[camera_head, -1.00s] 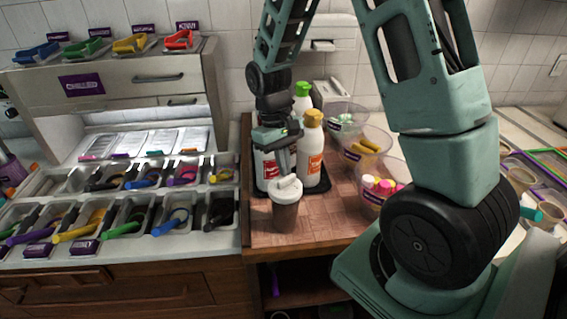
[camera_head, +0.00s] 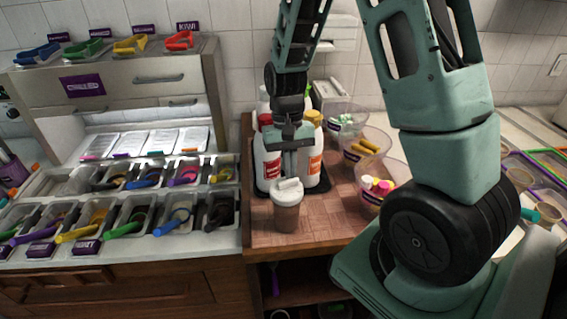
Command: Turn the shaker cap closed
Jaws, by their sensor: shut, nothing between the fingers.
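The shaker (camera_head: 287,215) is a brown cup standing upright on the wooden counter. Its white cap (camera_head: 287,190) sits on top, with a raised bar-like piece across it. My gripper (camera_head: 289,176) points down just above and behind the cap, in front of the sauce bottles. Its fingers are together with nothing between them. I cannot tell whether the fingertips touch the cap.
Sauce bottles (camera_head: 266,160) stand on a black tray right behind the shaker. Clear bowls (camera_head: 379,188) with colourful pieces stand to the right. Topping bins (camera_head: 125,215) with scoops are to the left. The counter's front edge (camera_head: 300,252) is close before the shaker.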

